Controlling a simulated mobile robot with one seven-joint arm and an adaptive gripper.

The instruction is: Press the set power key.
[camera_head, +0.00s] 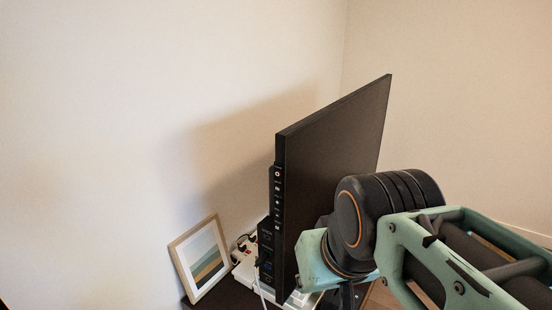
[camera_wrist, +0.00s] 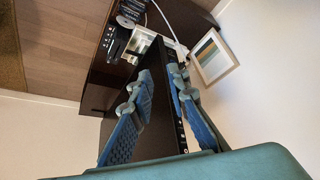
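The set is a thin black flat screen (camera_head: 335,140), standing upright and seen nearly edge-on in the head view. A strip of keys with small icons runs down its near side edge. In the head view my wrist is right of the screen, and the fingers are mostly hidden. I see no contact with the key.
A framed picture (camera_head: 201,258) leans left of the set by the wall. A white power strip (camera_head: 243,268) with plugs and cables lies behind the set on the dark cabinet (camera_wrist: 97,95). Left of the key strip, above the picture frame, there is free room before the wall.

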